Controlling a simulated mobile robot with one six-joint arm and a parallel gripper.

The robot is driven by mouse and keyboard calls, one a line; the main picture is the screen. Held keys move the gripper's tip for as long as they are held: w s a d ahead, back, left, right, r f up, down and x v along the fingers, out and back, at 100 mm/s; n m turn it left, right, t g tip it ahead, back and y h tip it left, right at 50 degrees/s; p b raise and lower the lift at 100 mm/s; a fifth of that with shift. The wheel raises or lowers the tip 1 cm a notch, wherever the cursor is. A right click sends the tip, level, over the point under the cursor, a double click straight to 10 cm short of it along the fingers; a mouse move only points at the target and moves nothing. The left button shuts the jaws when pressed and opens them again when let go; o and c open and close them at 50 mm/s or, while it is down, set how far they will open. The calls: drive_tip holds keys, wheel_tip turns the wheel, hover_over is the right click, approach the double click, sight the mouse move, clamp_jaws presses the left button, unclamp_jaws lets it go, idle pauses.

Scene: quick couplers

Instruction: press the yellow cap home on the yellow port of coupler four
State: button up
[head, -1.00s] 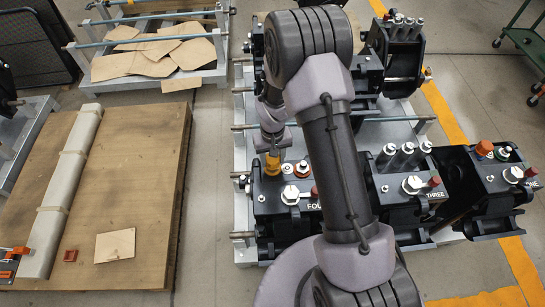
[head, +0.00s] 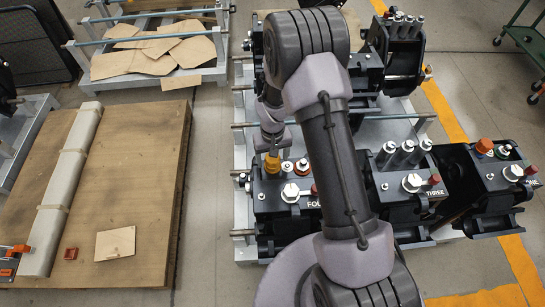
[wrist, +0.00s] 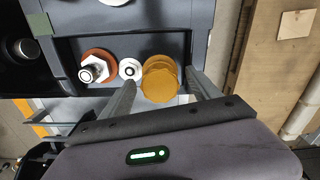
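The yellow cap (head: 272,163) is at the left end of the top of coupler four (head: 274,198), under my gripper. In the wrist view the yellow cap (wrist: 160,82) shows as overlapping round yellow faces between the two fingers of my gripper (wrist: 160,78). The yellow port is hidden under the cap, so I cannot tell how far the cap is seated. A small white-topped fitting (wrist: 129,69) stands right beside the cap, near the left finger.
A red-ringed fitting with a metal hex top (wrist: 93,68) stands beyond the white one. Coupler three (head: 400,190) is to the right, partly behind my arm. A wooden board with a pale beam (head: 130,160) lies to the left, with bare floor between.

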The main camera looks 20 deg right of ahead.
drive_tip(key=shift+r, duration=0.1)
wheel_tip(320, 180, up, 17)
drive_tip(key=p, duration=0.5)
drive_tip(key=shift+r, duration=0.1)
drive_tip(key=s+a+r+m+t+b, duration=0.1)
drive_tip(key=s+r, duration=0.3)
drive_tip(key=r, duration=0.3)
drive_tip(key=s+r+m+t+b, duration=0.1)
drive_tip(key=s+r+t, duration=0.15)
drive_tip(key=r, duration=0.55)
drive_tip(key=s+a+r+m+t+y+b, duration=0.1)
drive_tip(key=s+r, duration=0.1)
drive_tip(key=s, duration=0.6)
drive_tip(key=s+a+r+m+t+y+b, duration=0.1)
drive_tip(key=s+a+r, duration=0.1)
drive_tip(key=s, duration=0.6)
drive_tip(key=shift+r+b, duration=0.35)
drive_tip(key=shift+r, duration=0.2)
